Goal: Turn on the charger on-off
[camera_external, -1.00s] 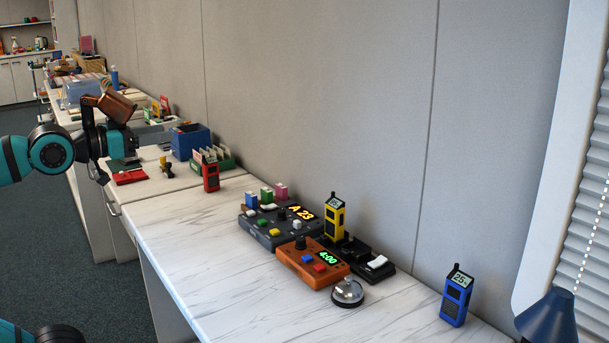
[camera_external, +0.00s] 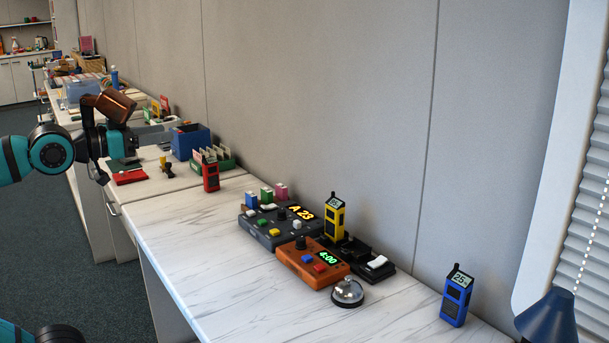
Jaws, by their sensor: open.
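The charger (camera_external: 376,268) is a black base at the back of the near counter, right of the orange timer box. A white rocker switch (camera_external: 378,261) sits on its right end; its on or off position is too small to tell. A yellow handheld radio (camera_external: 334,217) with a small screen stands upright at the charger's left part, its foot partly hidden. My gripper (camera_external: 101,165) is at the upper left, beside the farther counter and far from the charger. It is open, with nothing seen in it.
An orange timer box (camera_external: 308,266) showing 4:00, a dark console (camera_external: 273,228) showing A 23 and a silver bell (camera_external: 347,292) stand close to the charger. A blue radio (camera_external: 456,296) stands right, a red radio (camera_external: 210,177) left. The counter's front left is clear.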

